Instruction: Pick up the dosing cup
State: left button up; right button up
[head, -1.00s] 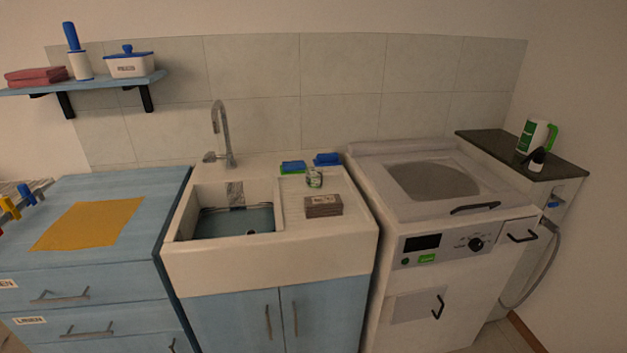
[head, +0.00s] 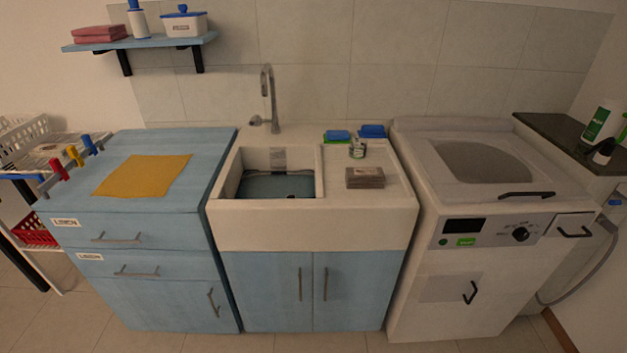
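Neither of my grippers shows in the head view. No thing is clearly recognisable as the dosing cup. A small dark object with a white part (head: 604,151) stands on the dark counter at the far right, in front of a white and green bottle (head: 599,121). A small clear container with a pale label (head: 357,148) stands on the sink's right ledge. Both are too small in the picture to tell whether either is the dosing cup.
The white sink (head: 312,222) has a tap (head: 268,95), blue-topped sponges (head: 371,131) and a brown block (head: 365,178) around it. A washing machine (head: 475,217) stands right of it. A blue drawer cabinet (head: 140,231) with a yellow cloth (head: 143,175) stands left.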

aim_at(358, 145)
jog(key=u, duration=2.65)
jog(key=k, duration=1.5)
jog(key=z, duration=1.7)
jog(key=i, duration=0.5)
jog(key=z, duration=0.1)
